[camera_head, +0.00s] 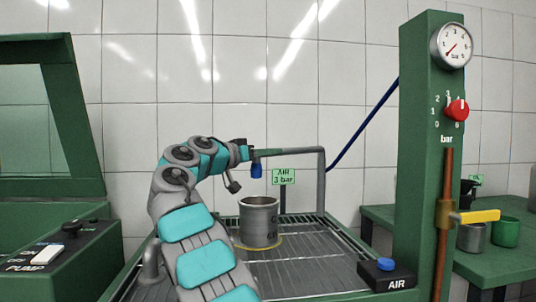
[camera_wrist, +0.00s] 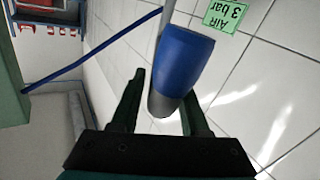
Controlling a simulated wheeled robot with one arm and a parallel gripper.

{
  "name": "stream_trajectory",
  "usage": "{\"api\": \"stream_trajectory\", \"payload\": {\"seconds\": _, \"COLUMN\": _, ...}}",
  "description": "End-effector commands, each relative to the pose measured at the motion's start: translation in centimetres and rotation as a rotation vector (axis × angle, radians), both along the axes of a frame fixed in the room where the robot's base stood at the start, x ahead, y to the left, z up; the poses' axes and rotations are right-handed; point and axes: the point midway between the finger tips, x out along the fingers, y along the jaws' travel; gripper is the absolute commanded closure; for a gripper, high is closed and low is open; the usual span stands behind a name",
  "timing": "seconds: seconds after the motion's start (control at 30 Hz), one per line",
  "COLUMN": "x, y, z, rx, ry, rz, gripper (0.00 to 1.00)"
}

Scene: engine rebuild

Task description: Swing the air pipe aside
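The air pipe (camera_head: 295,151) is a grey tube that rises from the tray's right side and bends left. A blue nozzle (camera_head: 257,170) hangs from its left end, over the grey metal cylinder (camera_head: 259,222). My gripper (camera_head: 249,153) is at that left end, next to the nozzle. In the wrist view, the blue nozzle (camera_wrist: 182,62) and its grey lower end lie between the two dark fingers of my gripper (camera_wrist: 164,86). The fingers are apart, with gaps visible beside the nozzle. In the head view, the fingers are small and partly hidden.
The cylinder stands upright on the grated tray (camera_head: 325,275). A green column (camera_head: 418,130) with a gauge, red knob and yellow lever stands at the right. A blue hose (camera_head: 365,125) runs from it towards the pipe. A PUMP box (camera_head: 60,262) is at the left, an AIR button box (camera_head: 387,274) front right.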

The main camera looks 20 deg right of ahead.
Motion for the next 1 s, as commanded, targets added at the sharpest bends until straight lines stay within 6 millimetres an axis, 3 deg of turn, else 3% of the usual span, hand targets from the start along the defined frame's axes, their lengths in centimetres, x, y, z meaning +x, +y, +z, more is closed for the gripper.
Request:
{"api": "stream_trajectory", "payload": {"seconds": 0.07, "x": 0.00, "y": 0.00, "z": 0.00, "rx": 0.000, "ry": 0.000, "rz": 0.000, "gripper": 0.65}}
{"api": "stream_trajectory", "payload": {"seconds": 0.37, "x": 0.00, "y": 0.00, "z": -0.01, "rx": 0.000, "ry": 0.000, "rz": 0.000, "gripper": 0.99}}
{"api": "stream_trajectory", "payload": {"seconds": 1.0, "x": 0.01, "y": 0.01, "z": -0.02, "rx": 0.000, "ry": 0.001, "rz": 0.000, "gripper": 1.00}}
